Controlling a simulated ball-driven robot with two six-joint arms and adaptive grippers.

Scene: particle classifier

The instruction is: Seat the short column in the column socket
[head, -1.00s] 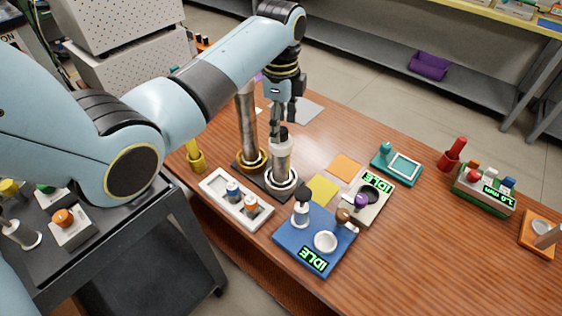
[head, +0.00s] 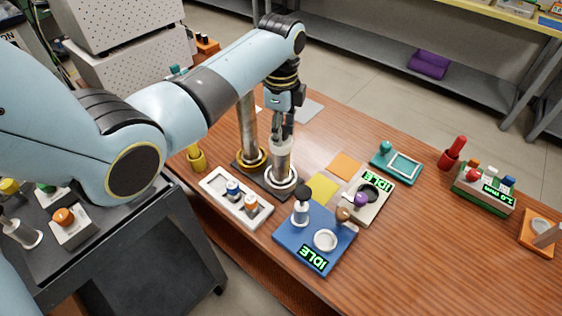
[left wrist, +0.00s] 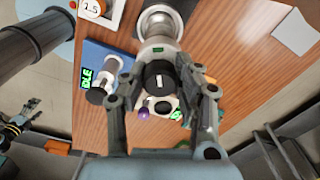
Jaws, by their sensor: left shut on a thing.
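The short column (head: 281,163) is a grey metal cylinder with a white collar and a dark cap. It stands about upright at the column socket (head: 282,184), a white ring on a dark base. My left gripper (head: 283,136) is shut on the column's upper part from above. In the left wrist view the black cap (left wrist: 158,77) lies between the fingers, and the column's far end meets the white ring (left wrist: 160,16). I cannot tell how deep that end sits. What looks like my right gripper (left wrist: 20,128) shows small at the left edge, its fingers unclear.
A taller column (head: 249,128) in a gold ring stands close on the left. A white tray (head: 213,186) and a blue IDLE device (head: 290,244) lie in front. A grey IDLE device (head: 368,207) stands to the right. The table's right part has free room.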

